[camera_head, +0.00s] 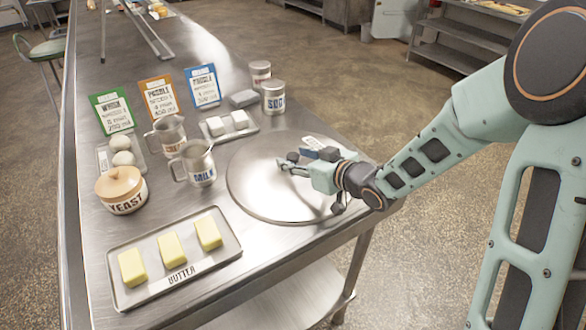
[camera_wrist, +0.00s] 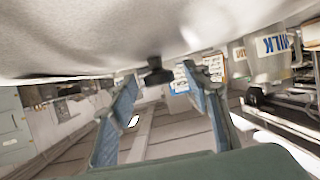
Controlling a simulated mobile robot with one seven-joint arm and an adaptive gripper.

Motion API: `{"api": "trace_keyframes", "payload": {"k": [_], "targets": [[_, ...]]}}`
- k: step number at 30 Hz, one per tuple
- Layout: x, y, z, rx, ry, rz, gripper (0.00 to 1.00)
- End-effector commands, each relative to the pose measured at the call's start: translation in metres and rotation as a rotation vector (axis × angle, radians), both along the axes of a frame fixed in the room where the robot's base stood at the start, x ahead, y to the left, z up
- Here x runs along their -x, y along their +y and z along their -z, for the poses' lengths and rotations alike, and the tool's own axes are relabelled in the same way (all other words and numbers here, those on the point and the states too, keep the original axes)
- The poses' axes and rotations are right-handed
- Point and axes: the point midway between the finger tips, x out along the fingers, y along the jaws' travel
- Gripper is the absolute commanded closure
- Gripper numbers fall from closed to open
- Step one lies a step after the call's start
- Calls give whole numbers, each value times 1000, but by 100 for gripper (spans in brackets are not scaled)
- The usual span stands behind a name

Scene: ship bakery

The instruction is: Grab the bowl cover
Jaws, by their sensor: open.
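The bowl cover appears to be the broad round metal disc (camera_head: 262,198) lying flat near the table's right edge. Its brushed metal fills the top of the wrist view (camera_wrist: 150,35). A small dark knob (camera_wrist: 158,72) shows at that surface's edge, between my fingertips in the picture. My gripper (camera_head: 284,166) reaches in from the right, low over the disc, its fingers pointing left. In the wrist view its two blue-grey fingers (camera_wrist: 159,84) are apart, with nothing clearly held. The gripper hides part of the disc, and I cannot tell whether the fingers touch the knob.
A butter tray (camera_head: 226,254), a yeast jar (camera_head: 122,197) and a milk jug (camera_head: 202,178) stand left of the disc. An SCG-like labelled tin (camera_head: 274,106) and a small tray with white blocks (camera_head: 246,136) are behind it. The table's right edge is close.

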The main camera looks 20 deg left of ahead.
Motion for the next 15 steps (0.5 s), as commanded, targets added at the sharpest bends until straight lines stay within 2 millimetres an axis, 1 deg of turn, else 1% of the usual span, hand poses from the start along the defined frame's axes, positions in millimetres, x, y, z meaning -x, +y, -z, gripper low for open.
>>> {"api": "trace_keyframes", "payload": {"k": [1,4,11,13,15], "targets": [[-3,5,4,1,2,-1,55],[-7,9,7,1,2,2,55],[-8,10,7,2,1,2,55],[-8,10,7,2,1,2,61],[-8,10,7,2,1,2,69]]}}
